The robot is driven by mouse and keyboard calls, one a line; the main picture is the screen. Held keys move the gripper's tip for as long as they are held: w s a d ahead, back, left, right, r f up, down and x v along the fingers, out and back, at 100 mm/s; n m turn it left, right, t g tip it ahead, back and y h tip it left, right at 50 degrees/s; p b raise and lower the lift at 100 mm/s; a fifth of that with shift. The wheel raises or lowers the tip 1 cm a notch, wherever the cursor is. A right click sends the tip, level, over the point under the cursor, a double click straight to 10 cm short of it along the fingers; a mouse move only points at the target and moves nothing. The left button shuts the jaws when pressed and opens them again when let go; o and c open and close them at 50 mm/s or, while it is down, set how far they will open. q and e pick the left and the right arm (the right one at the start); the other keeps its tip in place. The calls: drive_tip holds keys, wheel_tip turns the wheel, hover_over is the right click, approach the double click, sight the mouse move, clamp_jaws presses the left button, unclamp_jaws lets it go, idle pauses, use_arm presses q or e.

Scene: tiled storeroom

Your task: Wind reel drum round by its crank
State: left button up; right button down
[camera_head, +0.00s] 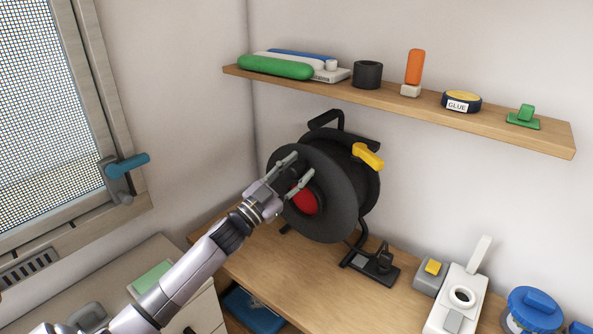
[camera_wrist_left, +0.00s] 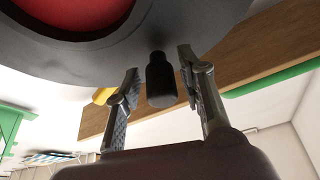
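The black reel drum (camera_head: 340,215) with a red hub (camera_head: 305,200) stands upright in its black frame on the wooden bench. It fills the top of the left wrist view (camera_wrist_left: 200,25), with the red hub (camera_wrist_left: 75,12) at top left. The crank's black handle (camera_wrist_left: 160,80) sticks out from the drum face there. My left gripper (camera_head: 301,167) is at the drum's face, beside the hub. In the wrist view its two fingers (camera_wrist_left: 160,70) stand either side of the handle, with gaps showing on both sides. My right gripper is not in view.
A yellow lever (camera_head: 368,156) sits at the reel's upper right. A wooden shelf (camera_head: 400,104) with small items hangs above. A grey-white device (camera_head: 455,300) stands right on the bench (camera_head: 330,290). A window with a blue handle (camera_head: 130,163) is at left.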

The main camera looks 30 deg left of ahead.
use_arm(q)
clamp_jaws()
idle(0.6)
